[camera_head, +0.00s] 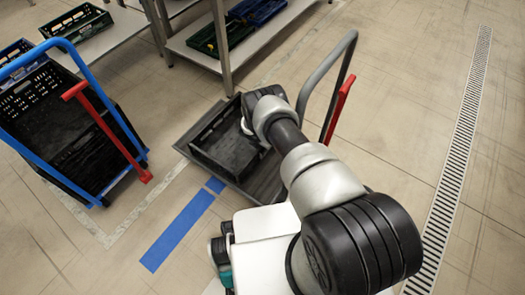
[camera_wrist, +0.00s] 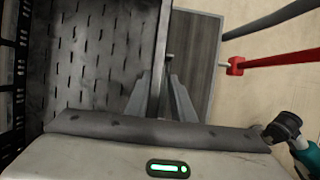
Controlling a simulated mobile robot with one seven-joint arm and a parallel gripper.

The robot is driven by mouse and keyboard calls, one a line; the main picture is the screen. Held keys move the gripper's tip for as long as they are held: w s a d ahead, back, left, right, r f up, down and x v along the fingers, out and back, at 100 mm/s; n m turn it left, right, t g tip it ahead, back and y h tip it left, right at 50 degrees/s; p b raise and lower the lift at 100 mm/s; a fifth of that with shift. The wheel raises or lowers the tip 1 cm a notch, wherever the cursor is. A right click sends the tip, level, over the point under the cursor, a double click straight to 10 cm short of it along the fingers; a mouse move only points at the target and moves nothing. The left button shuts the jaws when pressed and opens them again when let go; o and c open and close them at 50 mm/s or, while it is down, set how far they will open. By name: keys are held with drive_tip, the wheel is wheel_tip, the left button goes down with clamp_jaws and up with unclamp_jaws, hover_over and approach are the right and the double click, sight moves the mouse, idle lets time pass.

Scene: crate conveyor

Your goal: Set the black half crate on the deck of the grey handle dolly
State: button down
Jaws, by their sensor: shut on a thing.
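The black half crate (camera_head: 208,158) is over the deck (camera_head: 265,184) of the grey handle dolly, open side up and roughly level. I cannot tell whether it rests on the deck or hangs just above it. Deck shows along its left and right sides. The dolly's grey handle (camera_head: 318,76) rises at the far right. In the wrist view my gripper (camera_wrist: 160,95) is shut on one wall of the crate, a finger on each side. The crate's slotted floor (camera_wrist: 100,50) shows left of that wall and the deck (camera_wrist: 195,45) right of it. My arm hides part of the crate in the head view.
A blue handle dolly (camera_head: 133,140) with black crates stands at the left. A red lever (camera_head: 338,108) stands beside the grey handle. A metal shelf (camera_head: 225,60) with crates is behind. Blue floor tape (camera_head: 178,231) lies in front; floor at the right is clear beside a drain grate (camera_head: 460,150).

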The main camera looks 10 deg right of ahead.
drive_tip(key=shift+w+f+b, duration=0.1)
drive_tip(key=shift+f+b, duration=0.8)
drive_tip(key=shift+f, duration=1.1)
drive_tip(key=c, duration=1.5)
unclamp_jaws()
drive_tip(key=shift+f, duration=0.15)
